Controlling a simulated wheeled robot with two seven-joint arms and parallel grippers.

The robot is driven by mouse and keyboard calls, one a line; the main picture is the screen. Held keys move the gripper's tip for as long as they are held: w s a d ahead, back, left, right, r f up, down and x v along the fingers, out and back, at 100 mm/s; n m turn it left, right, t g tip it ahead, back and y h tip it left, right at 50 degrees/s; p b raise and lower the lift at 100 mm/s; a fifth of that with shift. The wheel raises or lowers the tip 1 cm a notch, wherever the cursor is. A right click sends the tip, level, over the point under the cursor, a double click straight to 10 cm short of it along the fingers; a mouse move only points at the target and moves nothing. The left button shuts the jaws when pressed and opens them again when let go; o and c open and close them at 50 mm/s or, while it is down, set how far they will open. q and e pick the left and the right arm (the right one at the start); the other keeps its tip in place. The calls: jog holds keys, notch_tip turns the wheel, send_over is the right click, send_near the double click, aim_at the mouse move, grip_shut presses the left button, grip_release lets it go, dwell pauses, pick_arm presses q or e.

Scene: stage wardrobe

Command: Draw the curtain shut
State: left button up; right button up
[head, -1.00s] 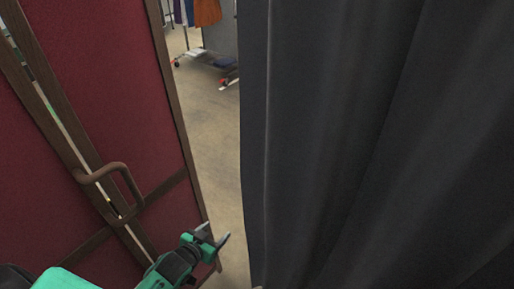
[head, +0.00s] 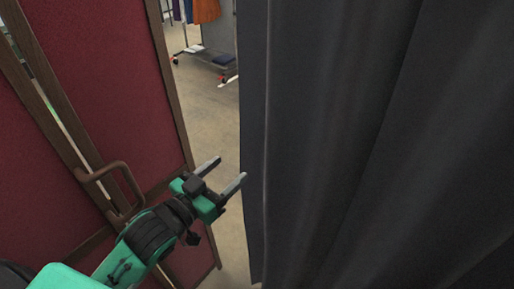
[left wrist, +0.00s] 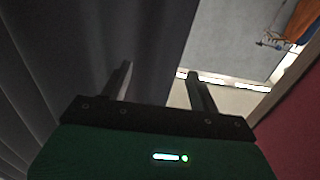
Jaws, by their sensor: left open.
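The dark grey curtain (head: 350,140) hangs in folds over the right half of the head view, its left edge running down the middle. My left gripper (head: 224,174) is open and empty, just left of that edge, its fingers pointing up and right toward it. In the left wrist view, the curtain (left wrist: 80,60) fills the left and middle. The gripper's two fingers (left wrist: 160,82) stand apart there, one in front of the curtain and the other near its edge. I cannot tell whether either finger touches the cloth. My right gripper is not in view.
A dark red folding panel (head: 100,70) with a brown frame and a curved handle (head: 112,180) stands at the left, close to my left arm. A gap with bare floor (head: 208,115) lies between panel and curtain. A wheeled clothes rack (head: 195,48) stands beyond.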

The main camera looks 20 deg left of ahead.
aim_at(253, 148)
pick_arm(q)
jog(key=p+x, duration=0.3)
jog(key=x, duration=0.6)
jog(key=shift+w+d+p, duration=0.1)
jog(key=shift+w+p, duration=0.25)
jog(key=shift+x, duration=0.75)
jog(key=shift+f, duration=0.1)
jog(key=shift+c, duration=0.2)
jog(key=c, duration=0.4)
grip_shut()
jog(key=w+a, duration=0.3)
jog(key=a, duration=0.5)
jog(key=shift+a+p, duration=0.3)
jog(key=shift+a, duration=0.05)
jog(key=shift+o, duration=2.2)
grip_release()
